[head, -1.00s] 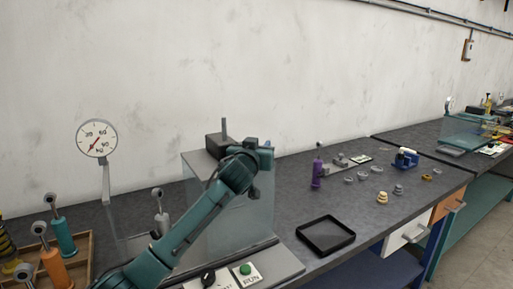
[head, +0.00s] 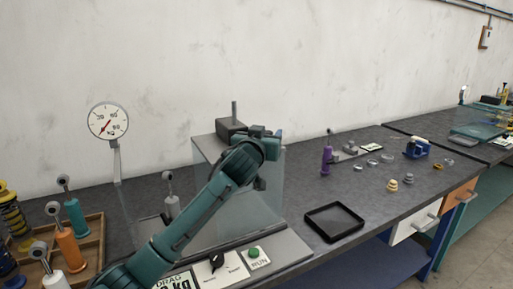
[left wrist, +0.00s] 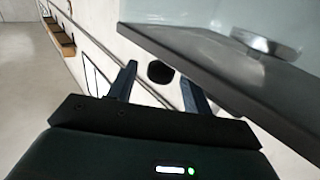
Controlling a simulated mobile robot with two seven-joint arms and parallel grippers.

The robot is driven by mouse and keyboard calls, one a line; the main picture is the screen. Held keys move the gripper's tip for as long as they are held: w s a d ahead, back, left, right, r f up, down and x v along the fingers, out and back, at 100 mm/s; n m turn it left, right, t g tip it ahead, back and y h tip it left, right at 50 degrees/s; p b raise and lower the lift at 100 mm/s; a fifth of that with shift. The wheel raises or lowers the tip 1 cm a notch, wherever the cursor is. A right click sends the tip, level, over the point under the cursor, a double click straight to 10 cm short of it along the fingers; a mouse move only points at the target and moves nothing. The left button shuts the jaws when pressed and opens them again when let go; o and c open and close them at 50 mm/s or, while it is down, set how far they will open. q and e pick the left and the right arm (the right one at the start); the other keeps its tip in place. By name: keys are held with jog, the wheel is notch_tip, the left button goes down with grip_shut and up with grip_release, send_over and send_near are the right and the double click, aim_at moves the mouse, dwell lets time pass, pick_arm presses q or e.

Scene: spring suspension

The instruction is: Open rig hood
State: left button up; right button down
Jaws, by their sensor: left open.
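The rig hood (head: 210,215) is a clear-walled box with a grey top. It stands closed over the rig on the bench, with a dark block and upright rod on top. My left arm reaches across its front. My left gripper (head: 262,160) is at the hood's upper right, partly hidden by my own wrist. In the left wrist view my left gripper (left wrist: 162,88) is open, with a dark round shape (left wrist: 160,72) between the fingertips; I cannot tell if it touches. A grey edge (left wrist: 220,70) lies close right of the fingers. My right gripper is out of view.
A dial gauge (head: 108,121) stands left of the hood. A RUN button (head: 254,252) and a black knob (head: 217,262) are on the front panel. A wooden rack (head: 90,245) holds several shock absorbers at left. A black tray (head: 334,222) lies to the right.

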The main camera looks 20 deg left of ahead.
pick_arm(q)
jog(key=s+b, duration=0.1)
jog(key=s, duration=0.9)
jog(key=shift+d, duration=0.4)
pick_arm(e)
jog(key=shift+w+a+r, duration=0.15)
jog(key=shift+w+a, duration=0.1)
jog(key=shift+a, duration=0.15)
